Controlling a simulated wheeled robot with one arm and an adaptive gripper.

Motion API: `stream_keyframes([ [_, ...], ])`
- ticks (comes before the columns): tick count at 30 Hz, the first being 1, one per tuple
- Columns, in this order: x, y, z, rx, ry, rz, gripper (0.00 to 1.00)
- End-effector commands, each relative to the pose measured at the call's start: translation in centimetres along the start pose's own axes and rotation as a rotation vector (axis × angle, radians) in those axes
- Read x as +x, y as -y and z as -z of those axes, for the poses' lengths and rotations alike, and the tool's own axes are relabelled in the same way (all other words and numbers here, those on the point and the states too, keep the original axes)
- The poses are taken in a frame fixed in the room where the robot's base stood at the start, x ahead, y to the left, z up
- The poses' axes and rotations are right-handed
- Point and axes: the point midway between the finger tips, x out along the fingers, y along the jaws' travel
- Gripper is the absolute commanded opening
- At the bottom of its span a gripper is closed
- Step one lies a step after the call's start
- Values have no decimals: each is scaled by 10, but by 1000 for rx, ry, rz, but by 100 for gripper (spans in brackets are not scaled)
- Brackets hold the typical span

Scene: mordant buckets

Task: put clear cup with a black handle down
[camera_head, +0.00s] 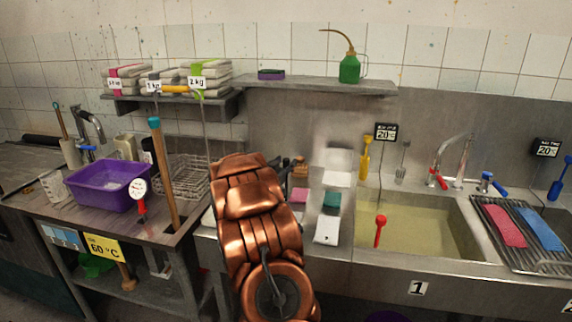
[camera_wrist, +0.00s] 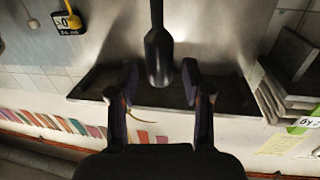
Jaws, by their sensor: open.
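In the wrist view, a dark black handle (camera_wrist: 158,55) with a wide rounded end comes down from the top edge, between the two fingers of my gripper (camera_wrist: 159,82). The fingers stand apart, with a visible gap on each side of the handle. A clear cup body on this handle cannot be made out in either view. In the head view, my copper-coloured arm covers the middle of the counter and hides my fingers. A clear cup-like vessel (camera_head: 52,186) stands at the far left; no black handle shows on it.
A sink (camera_head: 460,215) with murky liquid lies right of my arm, with a red-handled tool (camera_head: 381,230) in it. A drain rack (camera_head: 520,245) is farther right. A purple basin (camera_head: 105,188) stands left. A wall shelf (camera_head: 300,84) holds a green oil can (camera_head: 349,68).

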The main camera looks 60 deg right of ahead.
Motion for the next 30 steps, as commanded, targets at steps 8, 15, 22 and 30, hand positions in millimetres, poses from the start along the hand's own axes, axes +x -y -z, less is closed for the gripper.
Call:
stream_keyframes([
  [8,-39,2,-2,1,1,4,49],
  [15,-74,1,-2,1,0,3,49],
  [22,-99,1,-1,0,2,3,49],
  [30,-108,0,-1,0,2,1,49],
])
